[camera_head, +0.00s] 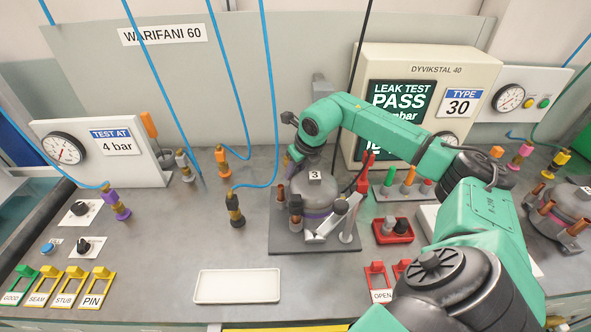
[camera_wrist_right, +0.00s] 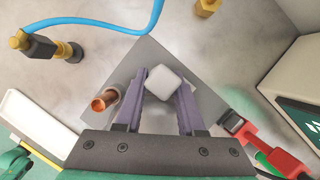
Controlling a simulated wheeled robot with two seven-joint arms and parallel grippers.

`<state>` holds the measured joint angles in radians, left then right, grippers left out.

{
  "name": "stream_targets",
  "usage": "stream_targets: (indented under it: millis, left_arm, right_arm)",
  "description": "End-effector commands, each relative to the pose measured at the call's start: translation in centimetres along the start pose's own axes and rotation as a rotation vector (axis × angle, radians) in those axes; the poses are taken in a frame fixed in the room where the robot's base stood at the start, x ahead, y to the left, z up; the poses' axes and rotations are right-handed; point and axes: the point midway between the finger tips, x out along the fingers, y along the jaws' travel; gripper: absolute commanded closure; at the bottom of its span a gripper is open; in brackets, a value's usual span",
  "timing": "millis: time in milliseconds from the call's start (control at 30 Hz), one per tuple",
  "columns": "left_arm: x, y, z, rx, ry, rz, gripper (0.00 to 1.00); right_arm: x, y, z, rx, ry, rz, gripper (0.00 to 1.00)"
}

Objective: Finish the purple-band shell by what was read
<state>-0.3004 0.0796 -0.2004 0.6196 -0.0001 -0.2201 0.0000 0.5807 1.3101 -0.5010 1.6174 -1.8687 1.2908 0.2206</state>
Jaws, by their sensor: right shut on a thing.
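A dark shell (camera_head: 287,196) with a purplish band and a "3" label on top sits on a grey plate (camera_head: 285,240). It has copper stubs, one (camera_wrist_right: 108,98) visible in the right wrist view. My right gripper (camera_wrist_right: 160,95) is shut on a pale rounded block (camera_wrist_right: 163,80) above the plate. In the head view my right arm reaches over the shell, and the fingers are not clear. The leak tester screen (camera_head: 403,95) reads "LEAK TEST PASS"; its plate (camera_head: 460,103) reads "TYPE 30". The gauge panel's sign (camera_head: 117,141) reads "TEST AT 4 bar". My left gripper is out of view.
Yellow tags SEAM (camera_head: 42,287), STUB (camera_head: 69,287) and PIN (camera_head: 97,288) and green GOOD (camera_head: 20,284) stand front left. A red OPEN tag (camera_head: 378,282) is front centre. An empty white tray (camera_head: 237,286) lies before the plate. Another shell (camera_head: 572,205) stands right. Blue hoses hang at left.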

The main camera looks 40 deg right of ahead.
Motion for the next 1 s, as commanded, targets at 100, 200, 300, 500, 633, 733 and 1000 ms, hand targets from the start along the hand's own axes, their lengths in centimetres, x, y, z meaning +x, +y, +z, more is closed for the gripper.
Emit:
stream_targets:
  millis: [100, 200, 300, 500, 633, 733, 1000]
  left_arm:
    - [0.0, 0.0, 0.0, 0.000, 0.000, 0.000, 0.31]
    - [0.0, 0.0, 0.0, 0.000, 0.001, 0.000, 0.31]
    - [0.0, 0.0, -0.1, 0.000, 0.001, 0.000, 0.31]
    - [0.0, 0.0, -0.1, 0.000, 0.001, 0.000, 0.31]
    - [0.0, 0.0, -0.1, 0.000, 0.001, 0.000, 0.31]
    - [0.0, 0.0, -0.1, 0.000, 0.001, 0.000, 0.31]
    - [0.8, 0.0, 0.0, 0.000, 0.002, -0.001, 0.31]
  right_arm:
    - [-0.1, 0.0, 0.1, -0.001, -0.002, -0.001, 1.00]
    - [-0.1, 0.0, 0.1, -0.001, -0.002, -0.001, 1.00]
    - [-0.1, 0.0, 0.1, -0.001, -0.002, -0.001, 1.00]
    - [-0.1, 0.0, 0.1, -0.001, -0.002, -0.001, 0.47]
    - [-0.1, 0.0, 0.1, 0.000, -0.002, -0.001, 0.47]
    - [0.0, 0.0, 0.0, 0.000, -0.001, 0.000, 0.47]
    - [-2.1, -0.1, 0.1, -0.001, -0.005, -0.003, 0.47]
